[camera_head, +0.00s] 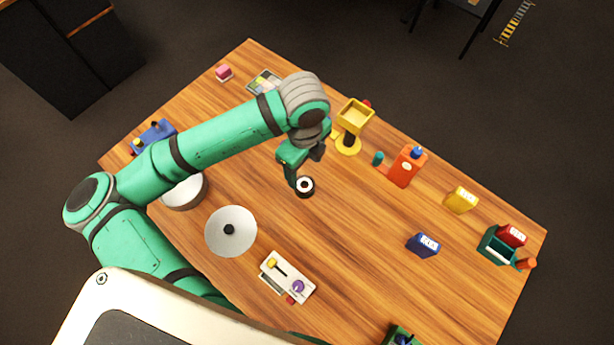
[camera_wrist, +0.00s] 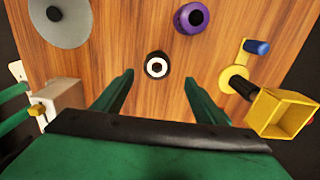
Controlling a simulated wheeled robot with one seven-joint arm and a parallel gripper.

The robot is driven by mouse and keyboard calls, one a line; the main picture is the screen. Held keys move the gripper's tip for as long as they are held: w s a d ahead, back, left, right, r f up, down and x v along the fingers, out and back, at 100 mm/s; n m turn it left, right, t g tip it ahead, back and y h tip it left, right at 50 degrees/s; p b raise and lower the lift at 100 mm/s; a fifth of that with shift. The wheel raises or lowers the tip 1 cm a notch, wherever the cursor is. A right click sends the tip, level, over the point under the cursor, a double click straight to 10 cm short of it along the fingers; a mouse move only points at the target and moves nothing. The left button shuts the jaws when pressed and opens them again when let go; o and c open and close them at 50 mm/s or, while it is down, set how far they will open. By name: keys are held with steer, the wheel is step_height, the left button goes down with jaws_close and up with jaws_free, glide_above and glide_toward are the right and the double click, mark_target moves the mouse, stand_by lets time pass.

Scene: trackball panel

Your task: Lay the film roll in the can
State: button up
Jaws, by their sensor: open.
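The film roll (camera_head: 305,187) is a small black cylinder with a white ring and dark centre on top. It stands on the wooden table and also shows in the wrist view (camera_wrist: 157,65). My gripper (camera_head: 304,170) is open and empty above the roll. In the wrist view its green fingers (camera_wrist: 158,80) lie on either side, with the roll just beyond the tips; I see no contact. A round silver can (camera_head: 185,201) stands at the table's left, partly hidden by my arm. A grey disc with a black knob (camera_head: 231,243), seemingly a lid, lies near it.
A white panel (camera_head: 280,285) with a purple ball lies at the front. Red, yellow and blue boxes stand right. Wood around the roll is clear.

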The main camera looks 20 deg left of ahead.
mark_target(304, 183)
steer(key=f, duration=0.3)
steer(key=shift+s+f, duration=0.2)
steer(key=shift+f, duration=0.1)
steer(key=shift+s+d+f, duration=0.1)
steer(key=shift+d+f, duration=0.1)
steer(key=shift+f, duration=0.2)
steer(key=f, duration=0.5)
steer(key=shift+a, duration=0.2)
steer(key=c, duration=1.2)
steer(key=shift+r, duration=0.15)
